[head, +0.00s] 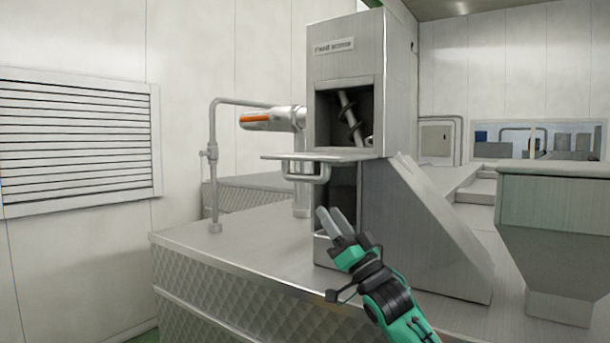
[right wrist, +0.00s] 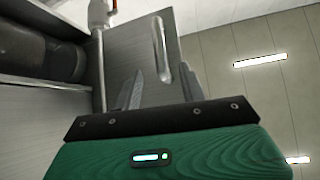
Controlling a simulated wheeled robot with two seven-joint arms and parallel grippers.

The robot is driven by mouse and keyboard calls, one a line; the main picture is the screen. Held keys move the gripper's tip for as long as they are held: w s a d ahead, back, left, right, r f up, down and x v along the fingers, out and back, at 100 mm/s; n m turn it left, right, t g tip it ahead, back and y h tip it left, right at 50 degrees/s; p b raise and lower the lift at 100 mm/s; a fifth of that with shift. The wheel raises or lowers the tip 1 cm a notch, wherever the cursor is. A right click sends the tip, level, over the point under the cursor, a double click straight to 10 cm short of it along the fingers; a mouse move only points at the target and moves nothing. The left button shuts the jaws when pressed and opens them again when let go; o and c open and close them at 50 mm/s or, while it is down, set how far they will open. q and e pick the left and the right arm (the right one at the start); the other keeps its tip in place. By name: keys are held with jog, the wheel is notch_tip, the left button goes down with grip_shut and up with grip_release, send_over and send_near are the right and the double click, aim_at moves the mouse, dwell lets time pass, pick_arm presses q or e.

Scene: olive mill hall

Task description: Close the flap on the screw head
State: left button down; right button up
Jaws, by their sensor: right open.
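The screw head (head: 346,50) is a tall steel housing labelled as a feed screw. Its front opening shows a dark spiral screw (head: 350,115). The flap (head: 325,155) is folded down and sticks out level below that opening, so it is open. A U-shaped bar handle (head: 308,178) hangs under the flap. My right gripper (head: 334,218) is open and empty, below and slightly right of the handle, pointing up. In the right wrist view the flap's underside (right wrist: 132,62) and the handle (right wrist: 161,50) lie ahead of the fingers, apart from them. My left gripper is not in view.
A pipe with an orange-marked end (head: 262,119) stands left of the housing. The housing rests on a steel machine deck (head: 250,245) with a quilted side. A sloped chute (head: 430,230) and a hopper (head: 555,220) stand at right. Space in front of the flap is clear.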

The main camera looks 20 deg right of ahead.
aim_at(308, 181)
jog(key=p+x, duration=0.4)
jog(key=x, duration=0.6)
jog(key=shift+r+p, duration=0.2)
jog(key=shift+p, duration=0.2)
jog(key=shift+w+a+r, duration=0.25)
jog(key=shift+w+r, duration=0.1)
jog(key=shift+w, duration=0.2)
grip_shut()
